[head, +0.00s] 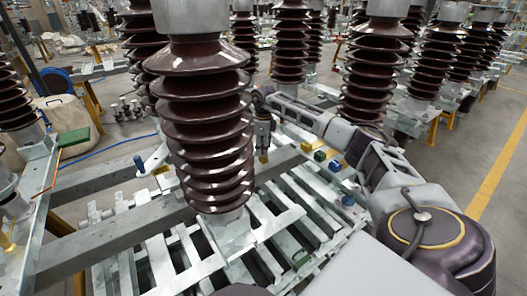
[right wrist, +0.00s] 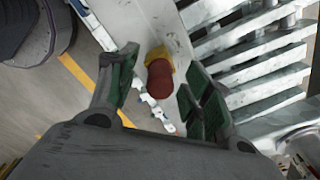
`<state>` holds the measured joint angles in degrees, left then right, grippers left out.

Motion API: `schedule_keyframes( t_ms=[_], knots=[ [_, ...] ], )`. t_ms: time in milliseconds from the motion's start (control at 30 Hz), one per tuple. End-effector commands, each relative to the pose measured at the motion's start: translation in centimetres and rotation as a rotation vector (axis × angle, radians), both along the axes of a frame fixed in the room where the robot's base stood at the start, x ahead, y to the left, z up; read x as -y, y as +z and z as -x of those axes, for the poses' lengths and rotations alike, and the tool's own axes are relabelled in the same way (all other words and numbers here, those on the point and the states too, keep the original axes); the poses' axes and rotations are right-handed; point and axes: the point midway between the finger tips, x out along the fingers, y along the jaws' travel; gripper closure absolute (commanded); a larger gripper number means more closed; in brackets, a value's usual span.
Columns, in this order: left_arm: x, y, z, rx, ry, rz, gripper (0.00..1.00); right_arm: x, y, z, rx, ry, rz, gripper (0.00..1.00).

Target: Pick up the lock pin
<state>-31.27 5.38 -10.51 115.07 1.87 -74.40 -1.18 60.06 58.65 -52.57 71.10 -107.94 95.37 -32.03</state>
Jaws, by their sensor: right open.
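The likely lock pin (right wrist: 160,80) is a short red-brown cylinder with a yellow base, standing on a grey metal beam (right wrist: 172,30) in the right wrist view. My right gripper (right wrist: 159,65) is open, with its green-padded fingers to either side of the pin and gaps showing between. In the head view my right gripper (head: 263,132) points down just behind the big brown insulator. A small yellow patch (head: 263,158) shows under it; the red part cannot be made out there. My left gripper is not in view.
A tall ribbed insulator (head: 205,120) stands close in front of my right gripper, on the slatted metal frame (head: 180,255). Small green and yellow blocks (head: 320,155) and a blue knob (head: 347,200) lie to the right. More insulators (head: 291,45) stand behind.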

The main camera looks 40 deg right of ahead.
Motion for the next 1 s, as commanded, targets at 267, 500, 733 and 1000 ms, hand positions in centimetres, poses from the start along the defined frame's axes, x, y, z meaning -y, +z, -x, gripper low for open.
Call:
schedule_keyframes(
  t_ms=[267, 500, 733, 1000],
  knots=[
    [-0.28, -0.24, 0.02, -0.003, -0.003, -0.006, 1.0, 0.01, 0.02, 0.01, 0.0, 0.0, 0.0, 0.57],
    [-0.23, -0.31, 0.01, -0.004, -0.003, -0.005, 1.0, 0.01, 0.02, 0.02, 0.0, 0.0, 0.0, 0.88],
    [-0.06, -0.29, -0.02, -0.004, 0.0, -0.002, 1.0, 0.02, 0.05, 0.01, 0.0, 0.0, 0.0, 1.0],
    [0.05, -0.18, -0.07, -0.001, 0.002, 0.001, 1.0, 0.02, 0.66, 0.0, 0.0, 0.0, 0.0, 1.0]
  ],
)
